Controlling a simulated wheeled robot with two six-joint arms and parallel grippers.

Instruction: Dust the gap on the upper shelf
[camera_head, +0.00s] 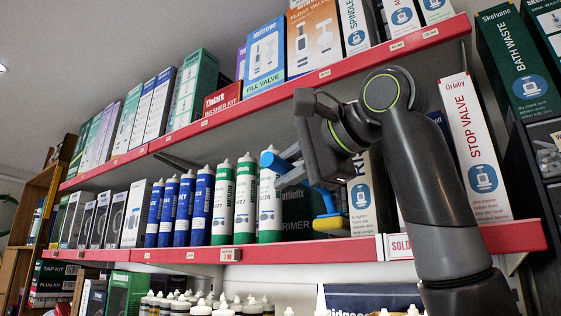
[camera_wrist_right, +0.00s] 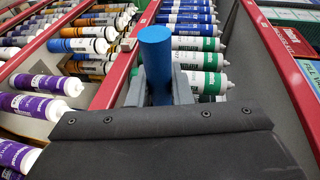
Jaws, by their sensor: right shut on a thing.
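My right gripper (camera_head: 303,173) is in front of the middle shelf, right of the white and green sealant tubes (camera_head: 245,200). It is shut on a blue-handled tool; the blue handle (camera_head: 273,161) points left, and a blue and yellow head (camera_head: 331,222) hangs below, close to the shelf's red front edge. Whether the head touches the shelf cannot be told. In the right wrist view the blue handle (camera_wrist_right: 156,62) stands between the grey fingers (camera_wrist_right: 160,92); the head is hidden. The upper shelf (camera_head: 318,77) is packed with boxes, with a low red washer kit box (camera_head: 222,97) among them. My left gripper is not in view.
A dark primer box (camera_head: 297,212) stands behind the tool. White-capped bottles (camera_head: 205,304) stand below. Free room lies in front of the shelves.

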